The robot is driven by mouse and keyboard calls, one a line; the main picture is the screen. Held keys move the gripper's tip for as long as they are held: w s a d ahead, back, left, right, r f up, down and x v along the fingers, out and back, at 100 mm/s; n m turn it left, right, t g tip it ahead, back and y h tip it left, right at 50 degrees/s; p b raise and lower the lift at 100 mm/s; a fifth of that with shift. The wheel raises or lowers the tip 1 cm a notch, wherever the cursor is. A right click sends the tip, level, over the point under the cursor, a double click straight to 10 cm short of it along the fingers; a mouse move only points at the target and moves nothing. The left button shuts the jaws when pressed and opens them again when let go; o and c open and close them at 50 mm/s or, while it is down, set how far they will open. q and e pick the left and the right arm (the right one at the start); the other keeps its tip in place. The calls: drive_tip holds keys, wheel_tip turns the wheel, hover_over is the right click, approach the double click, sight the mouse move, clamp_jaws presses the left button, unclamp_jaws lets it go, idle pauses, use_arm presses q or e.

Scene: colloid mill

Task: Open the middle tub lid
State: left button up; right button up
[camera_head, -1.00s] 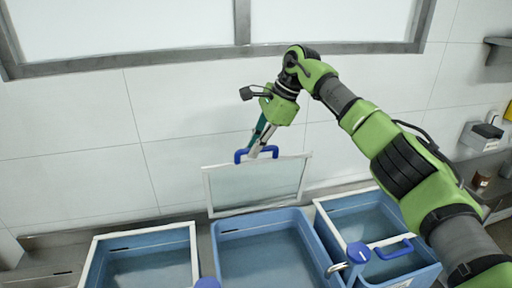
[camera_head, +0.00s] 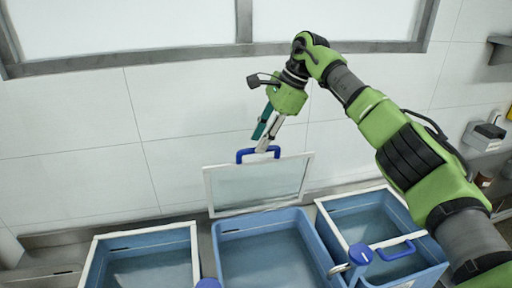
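The middle tub (camera_head: 262,252) is a blue open-topped tub at the bottom centre. Its lid (camera_head: 258,187), a clear panel with a white frame, stands raised and nearly upright at the tub's back edge, close to the wall. The lid's blue handle (camera_head: 258,151) is at its top edge. My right gripper (camera_head: 264,139) points down just above the handle, its fingers apart and overlapping the handle's upper right; contact cannot be told. My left gripper does not show.
A left tub (camera_head: 140,262) and a right tub (camera_head: 372,225) stand on either side. The right tub has a blue lid handle (camera_head: 396,249). A blue-topped fitting (camera_head: 359,254) stands between the middle and right tubs. The tiled wall (camera_head: 90,130) lies close behind.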

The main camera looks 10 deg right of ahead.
drive_tip(key=v, duration=0.6)
drive_tip(key=shift+w+d+r, duration=0.1)
drive_tip(key=shift+w+r, duration=0.15)
drive_tip(key=shift+w, duration=0.05)
drive_tip(key=shift+s+d+r, duration=0.15)
drive_tip(key=shift+d+r, duration=0.1)
drive_tip(key=shift+r, duration=0.3)
